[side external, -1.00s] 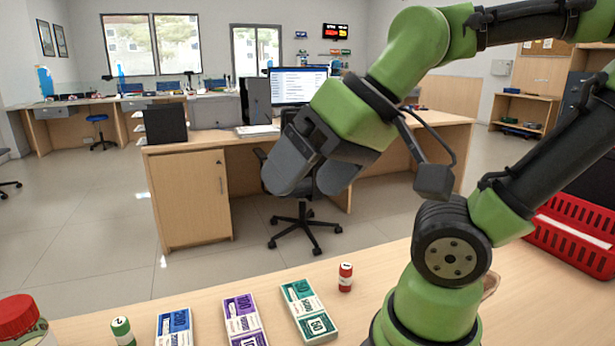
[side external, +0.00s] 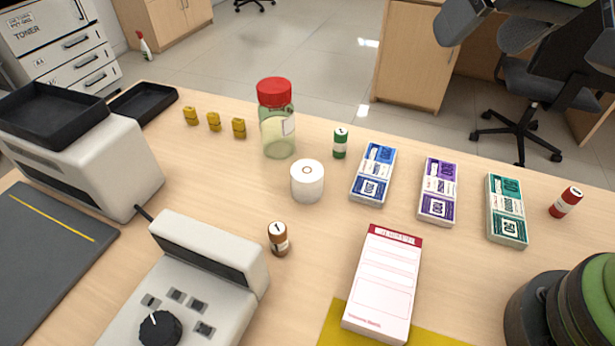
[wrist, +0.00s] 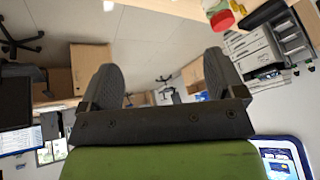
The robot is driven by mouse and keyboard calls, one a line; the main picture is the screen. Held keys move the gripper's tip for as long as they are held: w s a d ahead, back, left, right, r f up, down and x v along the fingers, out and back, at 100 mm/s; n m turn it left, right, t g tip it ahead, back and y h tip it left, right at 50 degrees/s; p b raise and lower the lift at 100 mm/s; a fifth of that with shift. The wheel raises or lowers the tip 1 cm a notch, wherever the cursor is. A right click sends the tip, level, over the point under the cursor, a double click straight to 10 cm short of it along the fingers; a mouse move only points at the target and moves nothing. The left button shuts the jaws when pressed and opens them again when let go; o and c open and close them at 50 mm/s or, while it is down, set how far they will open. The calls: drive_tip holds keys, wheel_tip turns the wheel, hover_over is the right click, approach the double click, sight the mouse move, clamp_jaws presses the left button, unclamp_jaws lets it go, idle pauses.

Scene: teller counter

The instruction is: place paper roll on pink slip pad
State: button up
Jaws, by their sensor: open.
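The paper roll (side external: 307,182), a short white cylinder with a small hole in its top, stands upright on the counter near the middle of the side view. The pink slip pad (side external: 384,285), with a red header and pale pink lined sheets, lies to its lower right, partly over a yellow sheet (side external: 338,332). Nothing lies on the pad. My gripper (side external: 489,32) shows partly at the top right edge, above and away from both. In the wrist view my gripper (wrist: 162,60) has its two fingers wide apart with nothing between them. The roll and pad are not visible there.
A red-lidded jar (side external: 278,125) and green vial (side external: 340,145) stand behind the roll. Blue (side external: 373,175), purple (side external: 438,192) and teal (side external: 506,210) note bundles lie to its right. A brown vial (side external: 278,240) and grey keypad machine (side external: 195,285) stand in front.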

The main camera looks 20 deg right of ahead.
drive_tip(key=w+a+f+n, duration=0.3)
drive_tip(key=w+a+f, duration=0.4)
drive_tip(key=f, duration=0.2)
drive_tip(key=n+g, duration=0.1)
drive_tip(key=n, duration=0.1)
approach(309, 172)
drive_tip(key=x, duration=0.2)
drive_tip(key=shift+g, duration=0.3)
drive_tip(key=x, duration=0.4)
drive_tip(key=shift+w+d+f, duration=0.1)
drive_tip(key=shift+d+f, duration=0.1)
drive_tip(key=shift+a+x, duration=0.2)
drive_tip(key=shift+x, duration=2.9)
drive_tip(key=shift+w+r, duration=0.1)
drive_tip(key=c, duration=1.1)
